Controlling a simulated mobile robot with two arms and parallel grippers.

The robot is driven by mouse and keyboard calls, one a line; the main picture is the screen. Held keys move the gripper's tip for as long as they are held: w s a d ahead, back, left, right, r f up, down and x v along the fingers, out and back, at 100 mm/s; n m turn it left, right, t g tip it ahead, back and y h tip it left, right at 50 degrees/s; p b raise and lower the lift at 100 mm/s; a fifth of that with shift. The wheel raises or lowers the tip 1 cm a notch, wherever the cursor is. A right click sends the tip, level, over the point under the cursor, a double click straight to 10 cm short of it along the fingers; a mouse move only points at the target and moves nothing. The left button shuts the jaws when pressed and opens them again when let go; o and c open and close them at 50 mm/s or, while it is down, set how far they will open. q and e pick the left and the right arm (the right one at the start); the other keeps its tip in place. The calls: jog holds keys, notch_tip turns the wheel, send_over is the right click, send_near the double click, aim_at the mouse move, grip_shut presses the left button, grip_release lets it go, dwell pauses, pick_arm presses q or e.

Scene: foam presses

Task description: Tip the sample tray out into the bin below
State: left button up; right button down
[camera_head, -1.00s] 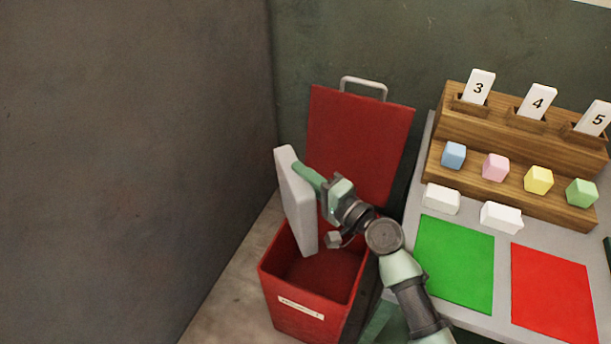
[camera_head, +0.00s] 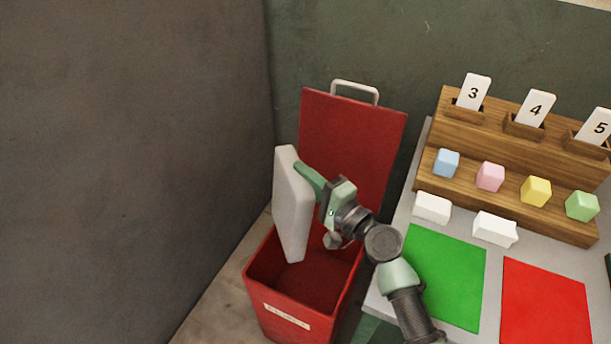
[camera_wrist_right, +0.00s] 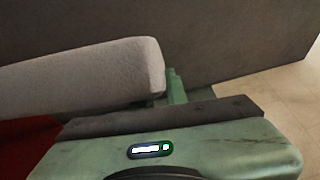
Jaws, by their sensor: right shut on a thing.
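The sample tray (camera_head: 292,215) is a pale grey slab standing on edge, nearly vertical, over the open red bin (camera_head: 268,309). My right gripper (camera_head: 306,173) is shut on the tray near its upper edge, coming from the right. In the right wrist view the tray (camera_wrist_right: 80,80) fills the left side and the fingers (camera_wrist_right: 176,86) show beside its end. The tray's lower end overlaps the bin's mouth in the head view. I see no samples on the tray or in the visible part of the bin. My left gripper is not in view.
The bin's red lid (camera_head: 350,145) stands open behind. A grey wall (camera_head: 130,150) is close on the left. On the right, a table holds a wooden rack (camera_head: 500,135) with coloured blocks, white blocks, a green mat (camera_head: 445,275) and a red mat (camera_head: 545,305).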

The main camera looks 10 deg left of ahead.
dwell(0.4)
notch_tip(320, 180, down, 2)
jog(key=shift+f+b, duration=0.1)
jog(key=shift+b, duration=1.1)
notch_tip(320, 180, up, 3)
jog(key=shift+w+f+p, duration=0.1)
jog(key=shift+f+p, duration=0.05)
jog(key=shift+p, duration=1.05)
notch_tip(320, 180, down, 3)
jog(key=b, duration=0.2)
jog(key=shift+b, duration=0.35)
notch_tip(320, 180, up, 3)
jog(key=shift+p, duration=1.25)
jog(key=shift+f, duration=0.2)
